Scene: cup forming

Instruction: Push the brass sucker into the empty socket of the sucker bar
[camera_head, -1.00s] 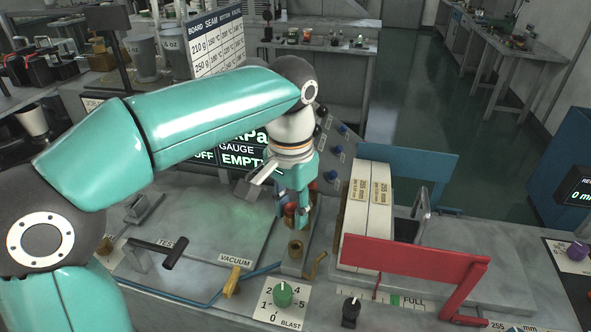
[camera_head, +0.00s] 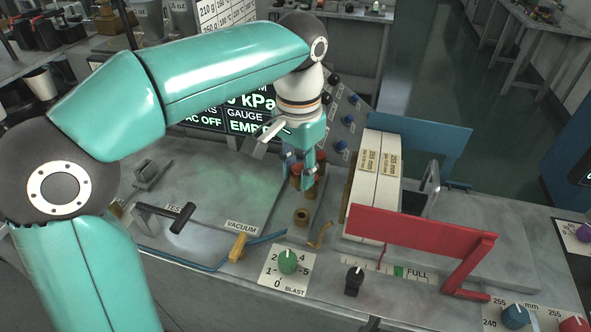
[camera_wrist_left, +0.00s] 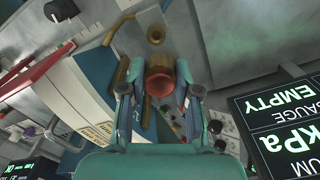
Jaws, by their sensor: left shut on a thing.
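My left gripper (camera_head: 309,183) is shut over the sucker bar (camera_head: 299,238), a narrow grey block on the bench. In the left wrist view its two fingers (camera_wrist_left: 159,95) stand either side of a brass sucker (camera_wrist_left: 160,80) with a dark red lip. In the head view, red and brass parts (camera_head: 296,173) show around the fingertips, partly hidden by them. The bar's near end carries an open brass ring-shaped socket (camera_head: 301,216), which also shows in the left wrist view (camera_wrist_left: 155,35). I cannot tell whether the held sucker touches the bar. My right gripper is out of view.
White blocks (camera_head: 376,185) stand right of the bar, between a red bracket (camera_head: 420,238) and a blue one (camera_head: 425,140). A bent brass piece (camera_head: 321,236) lies by the socket. A green blast knob (camera_head: 287,262) is in front; a grey plate (camera_head: 215,185) is left.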

